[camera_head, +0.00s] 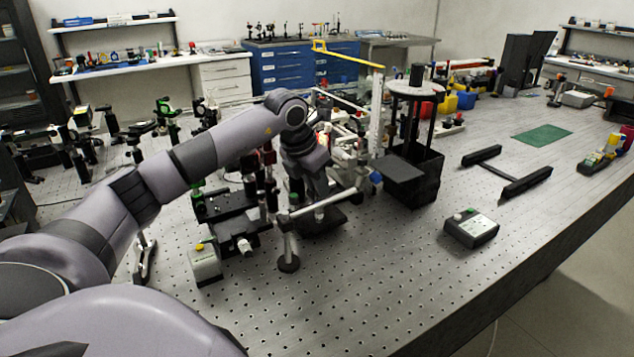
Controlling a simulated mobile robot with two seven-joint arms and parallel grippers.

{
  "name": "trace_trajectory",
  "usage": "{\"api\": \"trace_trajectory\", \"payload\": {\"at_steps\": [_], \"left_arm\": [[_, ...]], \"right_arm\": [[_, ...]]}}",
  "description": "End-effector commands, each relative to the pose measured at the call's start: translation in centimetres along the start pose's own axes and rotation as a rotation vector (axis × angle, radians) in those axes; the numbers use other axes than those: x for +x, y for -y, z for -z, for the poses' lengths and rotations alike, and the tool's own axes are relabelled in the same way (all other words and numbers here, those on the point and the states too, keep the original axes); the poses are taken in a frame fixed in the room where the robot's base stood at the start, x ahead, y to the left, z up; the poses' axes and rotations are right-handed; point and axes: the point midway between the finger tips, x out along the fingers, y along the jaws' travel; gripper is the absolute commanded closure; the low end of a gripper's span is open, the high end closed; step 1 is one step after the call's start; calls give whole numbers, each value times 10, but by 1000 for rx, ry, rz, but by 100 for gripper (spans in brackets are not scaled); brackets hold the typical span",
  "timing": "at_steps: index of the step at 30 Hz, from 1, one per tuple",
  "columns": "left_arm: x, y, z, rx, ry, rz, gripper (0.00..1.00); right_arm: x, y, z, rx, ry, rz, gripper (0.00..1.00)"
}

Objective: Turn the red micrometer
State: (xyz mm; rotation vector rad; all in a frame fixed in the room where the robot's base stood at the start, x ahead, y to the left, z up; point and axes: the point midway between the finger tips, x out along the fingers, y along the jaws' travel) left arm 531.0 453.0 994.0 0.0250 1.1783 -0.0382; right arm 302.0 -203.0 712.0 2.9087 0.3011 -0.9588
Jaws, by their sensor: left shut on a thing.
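My left arm reaches in from the left over the optical table, and its wrist bends down among the bench parts. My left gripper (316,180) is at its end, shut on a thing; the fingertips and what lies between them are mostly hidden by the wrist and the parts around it. My right gripper is not in view.
Metal posts and rails crowd around the left gripper. A black tower with a round white top (413,89) stands to its right. A grey control box (470,228) and a green mat (543,135) lie farther right. The table's front is clear.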

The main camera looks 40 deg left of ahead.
Motion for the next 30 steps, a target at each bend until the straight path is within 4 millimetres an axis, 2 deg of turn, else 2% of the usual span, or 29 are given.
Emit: {"api": "trace_trajectory", "payload": {"at_steps": [9,10,12,23,30], "left_arm": [[-1,0,-1,0,3,0,100],[-1,0,-1,0,3,0,77],[-1,0,-1,0,3,0,55],[-5,0,-1,0,2,-1,55],[-41,-1,-1,1,6,-2,55]], "right_arm": [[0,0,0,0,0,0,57],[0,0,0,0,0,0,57],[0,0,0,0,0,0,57],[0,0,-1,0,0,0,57],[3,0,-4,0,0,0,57]]}}
